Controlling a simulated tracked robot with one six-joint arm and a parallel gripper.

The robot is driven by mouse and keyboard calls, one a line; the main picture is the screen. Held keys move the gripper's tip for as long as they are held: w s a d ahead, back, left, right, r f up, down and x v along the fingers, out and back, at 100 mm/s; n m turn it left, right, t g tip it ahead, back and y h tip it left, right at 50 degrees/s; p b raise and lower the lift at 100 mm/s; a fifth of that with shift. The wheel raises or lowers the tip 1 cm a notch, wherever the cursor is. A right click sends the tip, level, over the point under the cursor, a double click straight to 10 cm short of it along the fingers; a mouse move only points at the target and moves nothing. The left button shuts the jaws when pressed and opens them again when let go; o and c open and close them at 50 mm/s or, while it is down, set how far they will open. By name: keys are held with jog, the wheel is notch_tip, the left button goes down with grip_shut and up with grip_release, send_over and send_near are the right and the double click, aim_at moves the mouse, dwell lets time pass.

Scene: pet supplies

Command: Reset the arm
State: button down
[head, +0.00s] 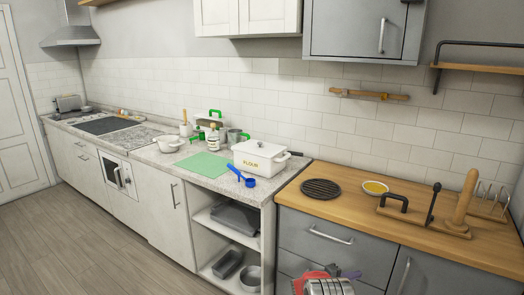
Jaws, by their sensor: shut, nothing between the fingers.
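My gripper (333,270) shows at the bottom edge of the head view, right of centre, in front of the grey drawers. It is shut and empty. Red and purple-grey parts show around it, and the lower part of my arm is cut off by the frame.
The grey drawer unit (315,238) with a wooden top stands close ahead, bearing a black trivet (321,189), a yellow bowl (375,188) and a wooden holder (460,212). A white flour box (260,158) and blue scoop (240,175) sit on the stone counter. Floor at left is clear.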

jog(key=w+a+f+n+t+y, duration=0.2)
jog(key=w+a+n+y, duration=0.1)
jog(key=a+n+y, duration=0.15)
jog(key=w+a+f+n+t+y, duration=0.2)
jog(key=a+f+n+y, duration=0.15)
jog(key=a+n, duration=0.25)
jog(key=s+a+r+n+g+y, duration=0.1)
jog(key=s+a+r+n+y, duration=0.35)
jog(key=a+r, duration=0.2)
jog(key=s+a+r+n+g+y, duration=0.1)
jog(key=s+a+r+n+y, duration=0.2)
jog(key=a+r+n, duration=0.3)
jog(key=s+r+n, duration=0.3)
jog(key=s+r, duration=0.7)
jog(key=s, duration=0.5)
jog(key=s+r+n+g, duration=0.1)
jog(key=s+r+n, duration=0.2)
jog(key=s+r, duration=0.8)
jog(key=s+r+n, duration=0.3)
jog(key=s+r, duration=0.8)
jog(key=s, duration=0.9)
jog(key=shift+a+g, duration=0.3)
jog(key=shift+a, duration=0.05)
